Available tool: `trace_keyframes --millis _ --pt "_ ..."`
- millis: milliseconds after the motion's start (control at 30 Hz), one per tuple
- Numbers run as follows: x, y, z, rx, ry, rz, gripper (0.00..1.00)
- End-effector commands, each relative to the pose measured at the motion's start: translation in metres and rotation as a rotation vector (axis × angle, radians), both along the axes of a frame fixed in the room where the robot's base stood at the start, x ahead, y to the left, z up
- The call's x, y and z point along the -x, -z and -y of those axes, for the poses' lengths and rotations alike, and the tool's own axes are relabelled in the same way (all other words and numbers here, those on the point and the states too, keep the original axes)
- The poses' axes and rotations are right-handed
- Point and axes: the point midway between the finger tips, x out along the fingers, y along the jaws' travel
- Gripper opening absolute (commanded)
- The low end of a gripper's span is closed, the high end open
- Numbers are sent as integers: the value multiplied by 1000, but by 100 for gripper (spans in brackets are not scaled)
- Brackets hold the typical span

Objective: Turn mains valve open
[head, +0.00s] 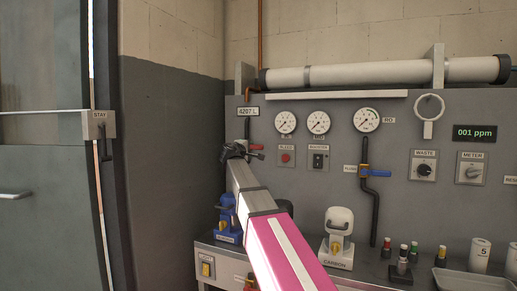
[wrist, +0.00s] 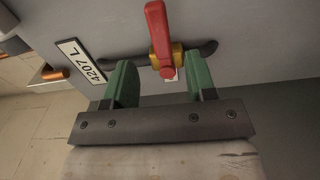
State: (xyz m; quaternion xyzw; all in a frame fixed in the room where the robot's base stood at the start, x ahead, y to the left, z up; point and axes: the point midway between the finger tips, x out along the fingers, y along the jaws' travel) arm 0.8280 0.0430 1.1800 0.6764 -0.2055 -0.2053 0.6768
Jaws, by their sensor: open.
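A valve with a red lever (wrist: 158,30) and a brass body (wrist: 169,58) sits on a dark pipe (wrist: 205,50) on the grey panel. The lever stands crosswise to the pipe. In the head view the red lever (head: 257,148) points right, below the 4207 L plate; my gripper partly hides the valve. I cannot read a mains label on it. My gripper (wrist: 161,82) is open and empty, its green fingers apart with the brass body just beyond the gap between them. It also shows in the head view (head: 239,150), close to the panel.
A blue-handled valve (head: 376,172) is further right on the panel. Gauges (head: 319,122) and switches line the panel. A white carbon unit (head: 338,235) and small bottles (head: 403,260) stand on the bench below. A grey door (head: 45,180) is at left.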

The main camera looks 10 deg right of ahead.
Motion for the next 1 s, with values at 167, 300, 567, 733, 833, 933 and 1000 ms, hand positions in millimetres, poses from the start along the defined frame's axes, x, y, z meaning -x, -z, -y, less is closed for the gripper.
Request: trace_keyframes --millis 167,300,567,733,833,933,1000 --pt "-23 -1 13 -1 0 -1 51" --pt "-44 -1 27 -1 1 0 51" --pt "-76 0 49 0 0 0 51" --pt "-82 0 54 0 -1 0 51" --pt "-81 0 54 -1 -1 1 51" --pt "-81 0 54 -1 -1 1 51" --pt "-81 0 54 -1 -1 1 28"
